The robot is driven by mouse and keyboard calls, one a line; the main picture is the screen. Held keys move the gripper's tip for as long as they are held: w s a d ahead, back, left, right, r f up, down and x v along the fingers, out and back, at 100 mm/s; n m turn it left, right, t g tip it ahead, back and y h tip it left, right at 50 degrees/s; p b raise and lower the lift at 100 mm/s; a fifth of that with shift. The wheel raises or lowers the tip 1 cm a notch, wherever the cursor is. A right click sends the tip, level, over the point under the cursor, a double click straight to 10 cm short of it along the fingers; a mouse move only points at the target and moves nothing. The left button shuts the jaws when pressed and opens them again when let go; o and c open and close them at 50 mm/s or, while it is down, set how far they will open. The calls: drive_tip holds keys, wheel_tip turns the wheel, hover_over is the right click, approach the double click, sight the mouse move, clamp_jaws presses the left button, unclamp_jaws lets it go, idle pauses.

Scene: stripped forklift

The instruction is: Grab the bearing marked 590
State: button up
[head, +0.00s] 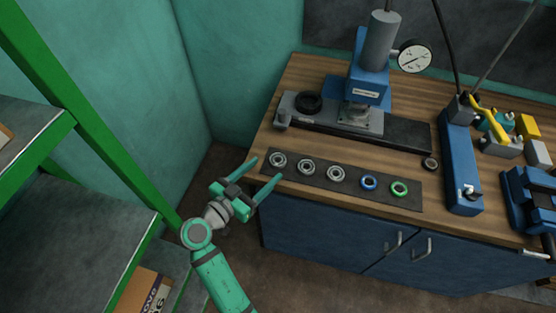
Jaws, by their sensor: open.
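Several ring-shaped bearings lie in a row on a dark strip (320,184) along the front of the wooden bench. From the left come a grey bearing (278,160), a second grey bearing (306,167), a third grey bearing (336,174), a blue ring (369,183) and a green ring (399,188). Their markings are too small to read, so I cannot tell which is 590. My gripper (263,173) is open and empty at the bench's front left corner, just left of the first grey bearing. Its fingers point toward the bench.
A blue press (370,75) with a dial gauge (414,56) stands behind the row. A black ring (308,103) and a small dark ring (430,163) lie nearby. A blue pump (460,160) and vise (530,195) are at right. A green shelf (90,110) stands left.

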sight(280, 157)
drive_tip(key=shift+x, duration=2.8)
drive_tip(key=c, duration=1.2)
drive_tip(key=shift+r, duration=0.1)
